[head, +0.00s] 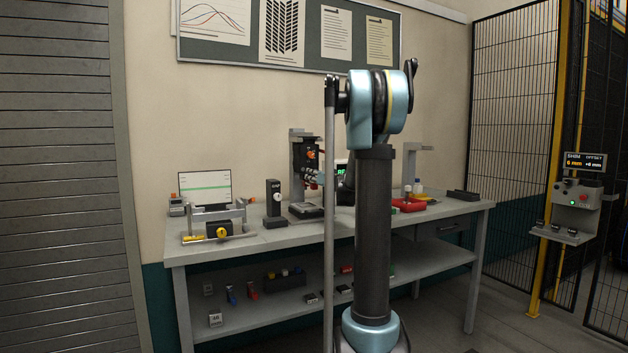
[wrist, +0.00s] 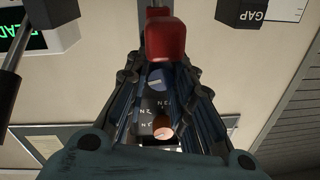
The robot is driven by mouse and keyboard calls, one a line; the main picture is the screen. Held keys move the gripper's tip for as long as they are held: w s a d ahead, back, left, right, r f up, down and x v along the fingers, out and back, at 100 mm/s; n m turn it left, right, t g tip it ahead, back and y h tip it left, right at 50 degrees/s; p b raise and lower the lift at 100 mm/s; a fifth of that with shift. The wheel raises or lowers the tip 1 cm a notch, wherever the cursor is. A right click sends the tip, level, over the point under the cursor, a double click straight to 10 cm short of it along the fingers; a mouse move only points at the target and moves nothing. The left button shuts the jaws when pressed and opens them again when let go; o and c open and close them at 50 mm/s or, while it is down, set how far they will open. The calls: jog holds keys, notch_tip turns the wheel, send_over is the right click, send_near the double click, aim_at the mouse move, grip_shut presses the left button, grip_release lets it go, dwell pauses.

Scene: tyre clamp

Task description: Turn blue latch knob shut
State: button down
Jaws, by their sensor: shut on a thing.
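An orange round part (wrist: 162,131) and dark labelled faces show between the fingers. On the bench, the black GAP gauge (head: 274,200) stands left of the clamp. A fixture with a yellow knob (head: 221,231) is farther left. A red tray (head: 408,205) is on the right.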

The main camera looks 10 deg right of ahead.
jog(key=shift+d+m, duration=0.15)
jog(key=shift+m, duration=0.25)
jog(key=c, duration=1.3)
grip_release()
jog(key=shift+c, duration=0.2)
jog(key=v, duration=1.1)
jog(key=shift+s+d+f, duration=0.15)
jog(key=shift+s, duration=0.2)
